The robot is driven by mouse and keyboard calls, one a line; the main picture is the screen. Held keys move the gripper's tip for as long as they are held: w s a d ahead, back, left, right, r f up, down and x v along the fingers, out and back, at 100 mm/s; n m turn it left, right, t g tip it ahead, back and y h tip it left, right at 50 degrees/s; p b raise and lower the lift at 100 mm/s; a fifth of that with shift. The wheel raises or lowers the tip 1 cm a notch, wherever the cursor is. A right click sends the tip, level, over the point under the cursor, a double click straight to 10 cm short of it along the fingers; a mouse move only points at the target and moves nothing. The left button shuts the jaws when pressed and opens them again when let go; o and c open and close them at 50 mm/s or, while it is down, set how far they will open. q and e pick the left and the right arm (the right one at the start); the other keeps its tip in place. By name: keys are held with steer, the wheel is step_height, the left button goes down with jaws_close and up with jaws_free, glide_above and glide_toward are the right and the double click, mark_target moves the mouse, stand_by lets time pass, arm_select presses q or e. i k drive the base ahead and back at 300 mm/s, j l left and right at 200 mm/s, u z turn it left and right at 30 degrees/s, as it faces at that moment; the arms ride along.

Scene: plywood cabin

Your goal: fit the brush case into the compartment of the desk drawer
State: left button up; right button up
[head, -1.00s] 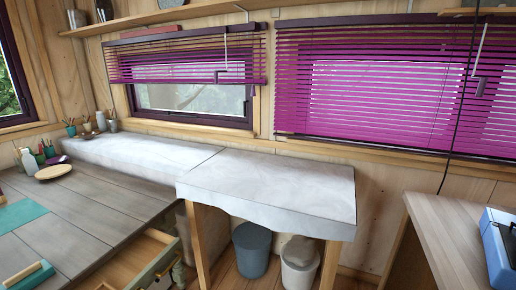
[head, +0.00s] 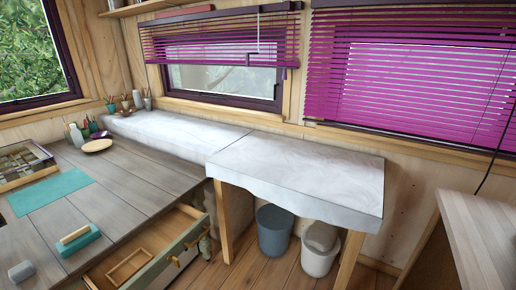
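A teal block with a tan bar along its top (head: 80,239), which looks like the brush case, lies on the grey plank desk (head: 130,195) near its front edge. The desk drawer (head: 181,246) is pulled open below that edge, to the right of the block. Inside the drawer a small rectangular wooden frame (head: 147,256) forms a compartment, which looks empty. The drawer's near left end is cut off by the picture's bottom edge. Neither of my grippers is in view.
A teal mat (head: 52,191), a sectioned tray (head: 22,163) and a small grey object (head: 21,271) lie on the desk. A round wooden plate (head: 97,146), bottles and brush pots stand at the back. A pale counter (head: 300,175) and two bins (head: 275,231) are to the right.

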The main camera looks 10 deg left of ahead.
mark_target(138, 262)
steer(key=u, duration=1.2)
